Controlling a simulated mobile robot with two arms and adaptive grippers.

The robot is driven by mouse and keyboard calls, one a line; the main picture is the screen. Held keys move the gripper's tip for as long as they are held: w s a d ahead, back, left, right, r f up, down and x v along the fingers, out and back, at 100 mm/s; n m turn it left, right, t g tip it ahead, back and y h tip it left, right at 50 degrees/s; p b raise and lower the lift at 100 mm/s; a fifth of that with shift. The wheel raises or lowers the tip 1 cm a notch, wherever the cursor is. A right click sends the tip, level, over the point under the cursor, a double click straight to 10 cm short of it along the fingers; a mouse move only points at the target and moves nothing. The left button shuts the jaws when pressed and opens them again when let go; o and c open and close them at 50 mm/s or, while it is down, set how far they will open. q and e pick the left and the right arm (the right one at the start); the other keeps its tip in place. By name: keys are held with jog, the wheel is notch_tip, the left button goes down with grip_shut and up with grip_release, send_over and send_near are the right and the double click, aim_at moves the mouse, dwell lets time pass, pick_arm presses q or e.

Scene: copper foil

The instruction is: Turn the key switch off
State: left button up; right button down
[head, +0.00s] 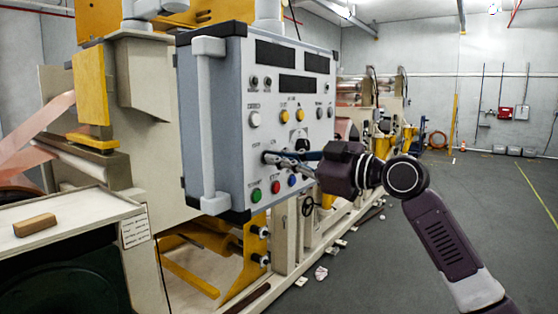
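A grey control panel box (226,129) with a white vertical handle bar (207,130) on its left hangs in the middle of the head view. Its face has dark displays, knobs and coloured buttons. My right gripper (268,157) reaches in from the right, its fingertips at the lower middle of the panel face. The fingers cover that spot, so the key switch cannot be clearly made out. I cannot tell whether the fingers touch or grip anything, or how far apart they are. My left gripper is not in view.
Green (256,195), red (276,187) and blue (292,181) buttons sit just below the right gripper. Yellow buttons (285,117) are above it. A tan block (35,224) lies on a machine ledge at left. The grey floor (450,180) at right is largely open.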

dwell(0.3)
jog(key=c, duration=2.2)
grip_release()
jog(key=v, duration=1.2)
